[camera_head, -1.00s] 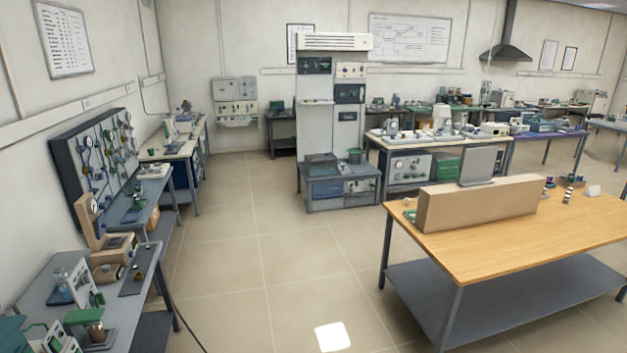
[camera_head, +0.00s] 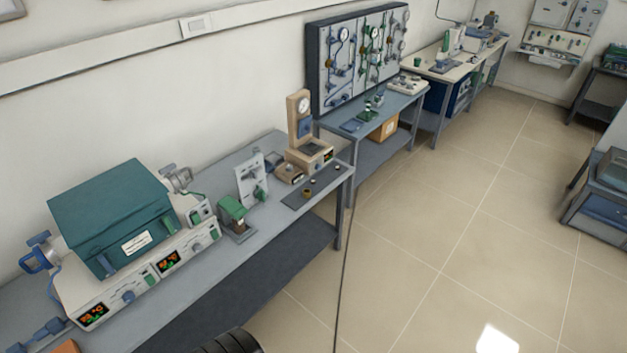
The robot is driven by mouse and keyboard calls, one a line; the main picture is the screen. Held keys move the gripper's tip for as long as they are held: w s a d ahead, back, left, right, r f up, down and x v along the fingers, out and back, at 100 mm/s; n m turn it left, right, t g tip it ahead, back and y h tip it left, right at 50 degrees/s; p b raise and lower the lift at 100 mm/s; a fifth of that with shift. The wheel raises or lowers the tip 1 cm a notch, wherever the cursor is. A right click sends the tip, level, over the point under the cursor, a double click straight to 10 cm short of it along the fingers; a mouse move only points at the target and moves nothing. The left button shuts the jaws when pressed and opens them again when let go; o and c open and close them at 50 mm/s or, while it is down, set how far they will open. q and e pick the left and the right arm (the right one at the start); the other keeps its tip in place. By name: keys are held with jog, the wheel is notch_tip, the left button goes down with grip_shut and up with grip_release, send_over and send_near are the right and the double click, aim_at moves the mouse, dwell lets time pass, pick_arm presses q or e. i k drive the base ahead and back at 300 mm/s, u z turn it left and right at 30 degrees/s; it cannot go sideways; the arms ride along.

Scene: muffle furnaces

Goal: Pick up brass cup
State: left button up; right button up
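A small brass-coloured cup (camera_head: 307,192) appears to stand on a dark mat (camera_head: 294,201) near the right end of the grey bench on the left. It is tiny in the view, so its details are hard to tell. A second small, paler item (camera_head: 313,181) stands close behind it on the mat. Neither of my grippers is in view.
The grey bench (camera_head: 265,224) carries a teal-topped furnace (camera_head: 112,215), a green-topped device (camera_head: 235,215) and a wooden-framed gauge stand (camera_head: 303,130). A second bench (camera_head: 397,103) stands beyond it. A dark cable runs down to the floor. The tiled floor (camera_head: 430,240) at right is mostly clear.

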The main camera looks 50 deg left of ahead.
aim_at(307, 192)
jog(key=u, duration=0.7)
jog(key=i, duration=1.15)
jog(key=u, duration=1.1)
